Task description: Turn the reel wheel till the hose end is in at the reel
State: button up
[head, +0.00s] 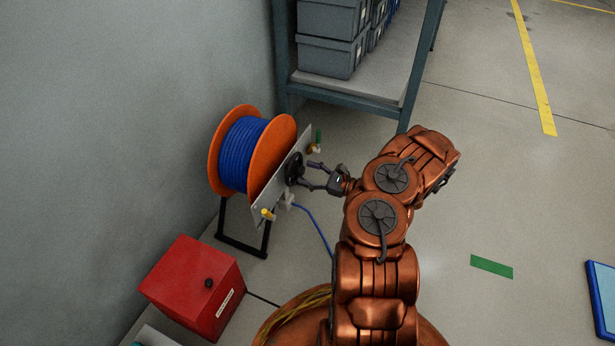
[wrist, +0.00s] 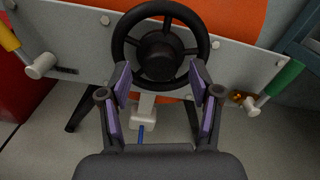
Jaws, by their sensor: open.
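The reel (head: 245,152) has orange flanges and blue hose wound on it, and stands on a black frame by the wall. A grey panel (head: 272,196) on its right side carries the black reel wheel (head: 294,169). In the wrist view the wheel (wrist: 160,48) is straight ahead, a round rim with spokes and a hub. My gripper (wrist: 160,82) is open, its two purple-padded fingers at the lower left and right of the rim; I cannot tell whether they touch it. The blue hose (head: 315,228) comes out of a pale guide (wrist: 143,112) below the wheel and runs along the floor. Its end is hidden behind my arm.
A yellow-handled lever (head: 267,214) and a green-handled one (head: 317,140) flank the wheel on the panel. A red box (head: 196,288) stands in front of the reel. A shelf (head: 365,90) with grey bins is behind. The floor to the right is mostly clear.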

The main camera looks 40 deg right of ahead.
jog(key=shift+w+a, duration=0.15)
jog(key=shift+w, duration=0.05)
jog(key=c, duration=1.1)
